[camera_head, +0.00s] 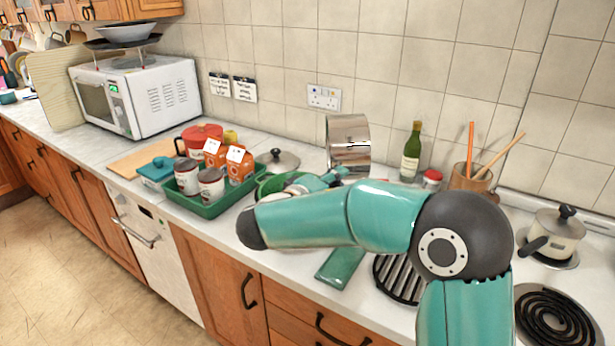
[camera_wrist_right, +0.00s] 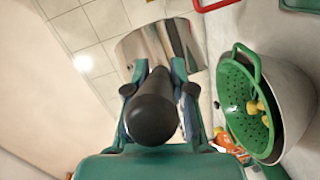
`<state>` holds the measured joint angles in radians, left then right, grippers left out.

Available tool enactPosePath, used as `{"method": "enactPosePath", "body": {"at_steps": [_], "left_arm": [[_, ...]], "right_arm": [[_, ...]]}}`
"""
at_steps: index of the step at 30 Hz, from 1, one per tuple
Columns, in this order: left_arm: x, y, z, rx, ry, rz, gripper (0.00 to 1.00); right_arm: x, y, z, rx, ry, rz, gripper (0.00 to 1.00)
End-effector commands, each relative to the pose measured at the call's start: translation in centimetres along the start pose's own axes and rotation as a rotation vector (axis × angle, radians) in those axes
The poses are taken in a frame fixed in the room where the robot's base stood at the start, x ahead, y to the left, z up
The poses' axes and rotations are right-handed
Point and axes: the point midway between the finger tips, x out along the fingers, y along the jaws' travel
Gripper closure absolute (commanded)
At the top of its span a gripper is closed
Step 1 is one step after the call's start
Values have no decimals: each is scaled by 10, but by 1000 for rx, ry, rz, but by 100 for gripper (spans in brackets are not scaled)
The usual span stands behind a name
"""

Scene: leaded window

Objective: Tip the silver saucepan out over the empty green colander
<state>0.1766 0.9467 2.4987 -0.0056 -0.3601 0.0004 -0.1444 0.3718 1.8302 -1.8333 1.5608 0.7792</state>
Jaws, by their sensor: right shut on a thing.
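The silver saucepan (camera_head: 348,143) is held up above the counter, tipped on its side, at the back wall. It also shows in the wrist view (camera_wrist_right: 150,48). My right gripper (camera_wrist_right: 158,78) is shut on its black handle (camera_wrist_right: 152,108). In the head view my right gripper (camera_head: 325,181) is small and partly hidden by my arm. The green colander (camera_head: 268,187) stands on the counter, mostly hidden behind my arm. In the wrist view the colander (camera_wrist_right: 235,85) has a pale outer side, and a few small yellow pieces lie inside it. My left gripper is out of view.
A green tray (camera_head: 207,208) with cans and cartons stands left of the colander. A lid (camera_head: 279,160) lies behind it. A green bottle (camera_head: 411,153), red-lidded jar (camera_head: 432,180) and utensil pot (camera_head: 470,178) stand right of the pan. A folded cloth (camera_head: 340,268) lies in front.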

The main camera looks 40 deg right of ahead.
Motion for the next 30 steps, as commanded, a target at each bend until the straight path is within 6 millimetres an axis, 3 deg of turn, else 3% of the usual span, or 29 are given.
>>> {"method": "enactPosePath", "body": {"at_steps": [1,7,15,20,24,30], "left_arm": [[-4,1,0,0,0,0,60],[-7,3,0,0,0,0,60],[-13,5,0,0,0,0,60],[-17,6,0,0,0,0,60],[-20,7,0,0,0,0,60],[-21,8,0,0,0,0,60]], "right_arm": [[3,10,4,114,-1,-73,100],[6,19,9,485,16,-394,100],[-2,51,-6,916,38,-820,100],[-10,84,-21,1066,32,-969,100],[-19,124,-34,1163,21,-1054,100],[-25,153,-40,1211,5,-1092,100]]}}
